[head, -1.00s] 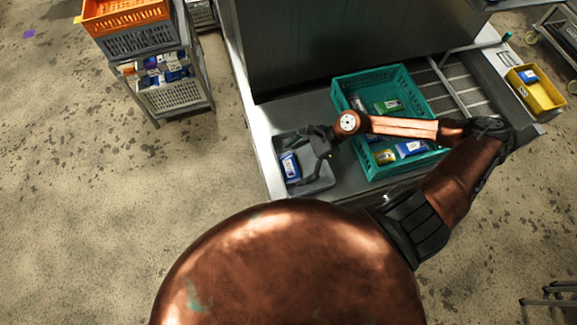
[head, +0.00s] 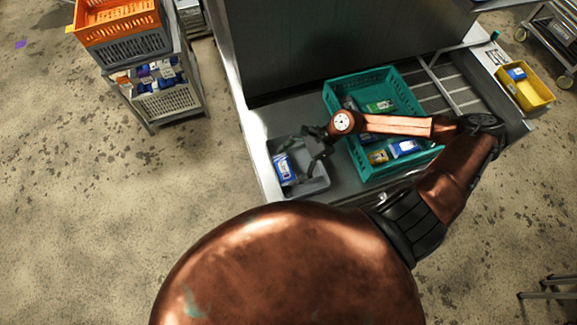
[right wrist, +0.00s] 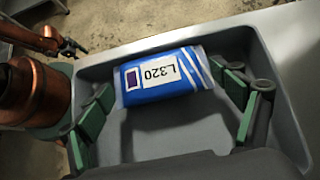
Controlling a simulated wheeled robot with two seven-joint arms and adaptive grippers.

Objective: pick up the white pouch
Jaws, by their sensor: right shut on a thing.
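In the head view the pouch (head: 284,168) is at the left side of the tray (head: 318,186). My right gripper (right wrist: 170,90) is shut on this pouch, with green-padded fingers at its two ends. In the head view the right gripper (head: 311,153) reaches down into the tray, and its fingertips are hard to make out. No plain white pouch is clear to see.
A teal crate (head: 335,93) with several pouches stands right of the tray, under my right forearm. A yellow bin (head: 541,96) is at far right. A cart with an orange crate (head: 115,27) stands at upper left.

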